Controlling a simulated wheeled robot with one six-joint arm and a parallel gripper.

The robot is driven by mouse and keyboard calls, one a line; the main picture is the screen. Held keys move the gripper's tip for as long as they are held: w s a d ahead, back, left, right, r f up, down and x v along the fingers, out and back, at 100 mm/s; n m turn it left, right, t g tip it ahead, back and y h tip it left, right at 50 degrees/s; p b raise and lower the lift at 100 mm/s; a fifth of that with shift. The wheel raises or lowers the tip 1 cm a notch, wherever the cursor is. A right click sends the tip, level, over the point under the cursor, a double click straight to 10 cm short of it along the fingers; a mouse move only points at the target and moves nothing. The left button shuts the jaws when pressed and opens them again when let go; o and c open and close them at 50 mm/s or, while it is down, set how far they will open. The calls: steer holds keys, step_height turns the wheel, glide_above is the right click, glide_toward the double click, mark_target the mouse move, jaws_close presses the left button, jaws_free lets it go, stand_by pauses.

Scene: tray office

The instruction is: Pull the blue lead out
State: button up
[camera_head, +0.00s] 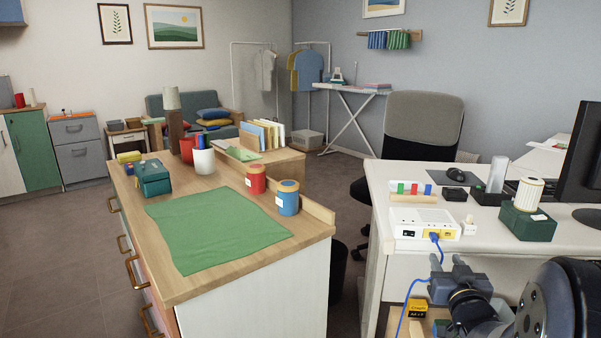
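The blue lead (408,296) has its plug (435,238) at the front of a white router box (424,222), near a yellow-marked port area. From there it hangs down over the front of the white desk and curves away to the lower left. My gripper (456,270) is at the lower right, just below and in front of the router. It looks apart from the plug, and the lead passes close to its left side. Its fingers are small and dark here, so I cannot tell how far open they are.
The white desk (383,190) also holds a rack with coloured pieces (414,192), a small white plug-like item (469,226), a green box (528,222) and a monitor (583,160). A yellow-and-black box (417,308) sits lower down. A wooden cabinet with a green mat (215,228) stands left.

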mark_target(435, 241)
steer(key=shift+w+d, duration=0.2)
steer(key=shift+w, duration=1.3)
steer(key=shift+w+d, duration=0.15)
steer(key=shift+w, duration=1.35)
steer(key=shift+w+d, duration=0.2)
steer(key=shift+w, duration=1.3)
jaws_close()
steer(key=shift+s, duration=0.15)
steer(key=shift+s+a+b, duration=0.2)
steer(key=shift+s+b, duration=0.15)
steer(key=shift+s, duration=1.1)
steer(key=shift+s+a+b, duration=0.15)
steer(key=shift+s+b, duration=0.15)
steer(key=shift+s, duration=1.15)
steer(key=shift+s+a, duration=0.2)
steer(key=shift+s, duration=1.3)
